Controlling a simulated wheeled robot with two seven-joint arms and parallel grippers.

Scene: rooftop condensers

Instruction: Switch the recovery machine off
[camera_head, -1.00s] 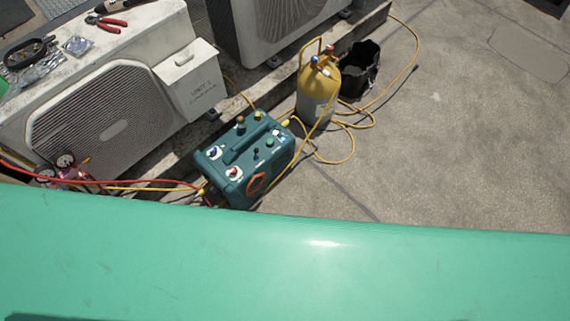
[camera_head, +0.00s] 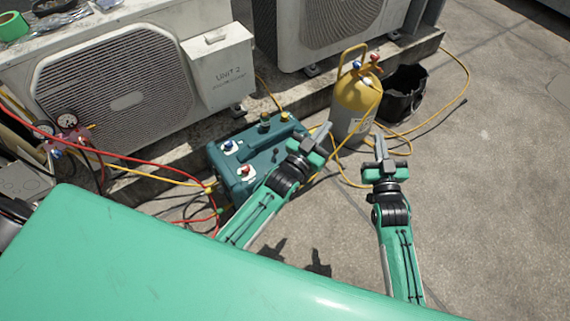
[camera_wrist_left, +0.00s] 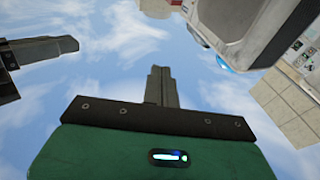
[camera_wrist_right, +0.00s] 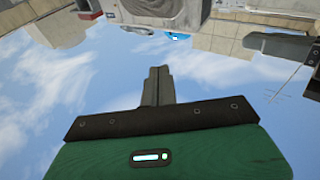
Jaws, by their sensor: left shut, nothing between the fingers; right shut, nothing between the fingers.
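The teal recovery machine (camera_head: 222,161) sits on the rooftop floor left of centre. A blue knob (camera_head: 228,146) and a red knob (camera_head: 245,170) show on its top, with yellow caps at its back edge. My left forearm and gripper cover its right part, so the controls there are hidden. My left gripper (camera_head: 324,132) is shut and empty, above the machine's right end in the picture; I cannot tell whether it touches. My right gripper (camera_head: 379,143) is shut and empty, right of the machine and in front of the yellow cylinder. Both wrist views show closed fingers against sky.
A yellow-and-grey cylinder (camera_head: 356,96) and a black bucket (camera_head: 404,92) stand behind the grippers, with yellow hoses around them. A gauge manifold (camera_head: 60,135) with red and yellow hoses is at left. Condenser unit 2 (camera_head: 130,88) stands behind the machine. Floor at right is clear.

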